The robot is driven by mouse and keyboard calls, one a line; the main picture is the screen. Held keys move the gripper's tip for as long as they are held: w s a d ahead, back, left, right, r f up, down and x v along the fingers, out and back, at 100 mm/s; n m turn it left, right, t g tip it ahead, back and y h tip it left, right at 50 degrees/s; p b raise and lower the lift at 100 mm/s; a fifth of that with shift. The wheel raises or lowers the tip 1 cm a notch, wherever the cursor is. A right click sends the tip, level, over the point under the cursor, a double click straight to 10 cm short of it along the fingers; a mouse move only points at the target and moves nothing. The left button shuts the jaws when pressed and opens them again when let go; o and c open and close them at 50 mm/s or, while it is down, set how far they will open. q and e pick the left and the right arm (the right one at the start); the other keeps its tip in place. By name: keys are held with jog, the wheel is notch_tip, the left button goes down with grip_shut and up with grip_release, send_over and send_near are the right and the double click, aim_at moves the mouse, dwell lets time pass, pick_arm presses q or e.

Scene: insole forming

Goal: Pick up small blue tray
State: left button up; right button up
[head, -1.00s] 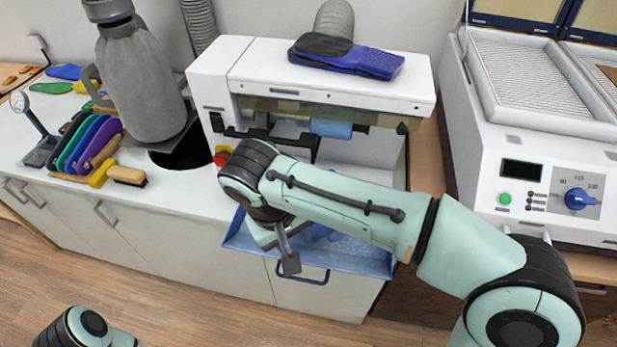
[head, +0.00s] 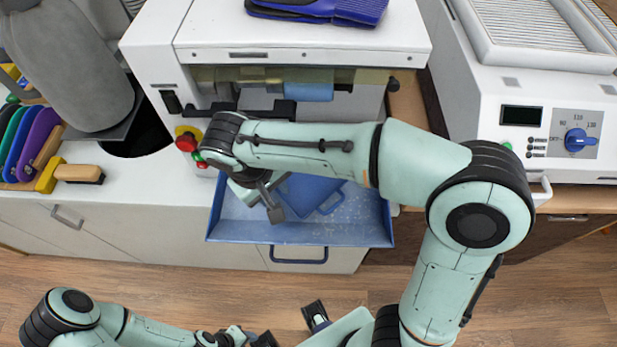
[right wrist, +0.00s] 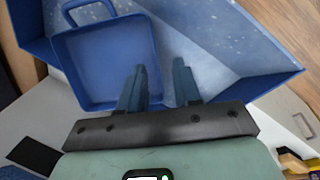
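The small blue tray (right wrist: 105,65) is a shallow square tray with a loop handle, and it sits inside a larger speckled blue bin (right wrist: 225,40). In the head view the small tray (head: 305,190) shows partly below my right forearm, inside the bin (head: 300,234). My right gripper (right wrist: 160,66) is over the bin with its two fingers apart and nothing seen between them but the tray's side wall below. One finger overlaps the tray and the other is beyond that wall; contact cannot be told. The right gripper (head: 272,205) also shows in the head view. My left gripper (head: 250,339) is at the bottom edge, its fingers unclear.
A white machine (head: 300,35) stands behind the bin, with a red knob (head: 186,142) on its left. A white heater (head: 555,130) with a blue dial stands at right. Coloured tools (head: 35,140) and a brush (head: 80,173) lie on the left counter. Wooden floor is open in front.

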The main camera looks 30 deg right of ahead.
jog(key=x, duration=0.5)
jog(key=shift+d+f, duration=0.1)
jog(key=shift+d, duration=0.25)
grip_shut()
